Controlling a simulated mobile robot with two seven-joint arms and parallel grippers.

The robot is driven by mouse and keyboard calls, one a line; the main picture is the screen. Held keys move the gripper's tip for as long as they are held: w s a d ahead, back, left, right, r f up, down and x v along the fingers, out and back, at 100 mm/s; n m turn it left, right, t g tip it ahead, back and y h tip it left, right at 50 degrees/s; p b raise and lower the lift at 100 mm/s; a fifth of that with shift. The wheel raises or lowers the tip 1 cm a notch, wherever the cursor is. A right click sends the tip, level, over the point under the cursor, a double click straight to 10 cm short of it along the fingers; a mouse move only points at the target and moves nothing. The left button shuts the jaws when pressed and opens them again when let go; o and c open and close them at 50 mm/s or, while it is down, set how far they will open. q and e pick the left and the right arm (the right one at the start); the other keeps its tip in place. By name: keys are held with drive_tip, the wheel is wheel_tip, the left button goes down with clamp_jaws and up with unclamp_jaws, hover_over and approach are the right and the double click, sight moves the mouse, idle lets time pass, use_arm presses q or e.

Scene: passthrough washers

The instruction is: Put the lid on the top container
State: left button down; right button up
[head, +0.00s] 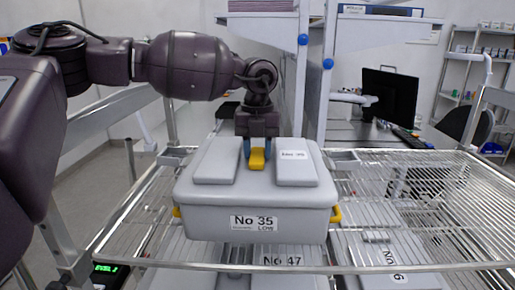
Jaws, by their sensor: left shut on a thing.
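A grey container (254,224) labelled "No 35 LOW" stands on the upper wire rack, with yellow handles on its left and right sides. A grey lid (215,160) with two raised panels and a white label lies over its top. I see no clear gap between lid and rim, but cannot tell if it is fully seated. My left gripper (259,152) reaches down from above and is shut on the lid's yellow handle (257,160), its blue-tipped fingers either side of it. My right gripper is not in view.
The wire rack (420,210) has free room right of the container. Below it are more grey containers, one labelled No 47 (281,261) and another (390,256) at right. A white frame post stands behind, with a desk and black monitor (390,97) beyond.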

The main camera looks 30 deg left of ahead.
use_arm(q)
drive_tip(key=shift+f, duration=0.1)
idle(0.3)
idle(0.3)
drive_tip(key=c, duration=0.8)
unclamp_jaws()
drive_tip(key=o, duration=0.3)
drive_tip(key=shift+f, duration=0.1)
drive_tip(key=shift+r+p, duration=0.85)
drive_tip(key=shift+r, duration=0.9)
drive_tip(key=shift+r+p, duration=0.85)
drive_tip(key=shift+r, duration=1)
clamp_jaws()
drive_tip(key=shift+f+b, duration=2.1)
drive_tip(key=shift+f, duration=1)
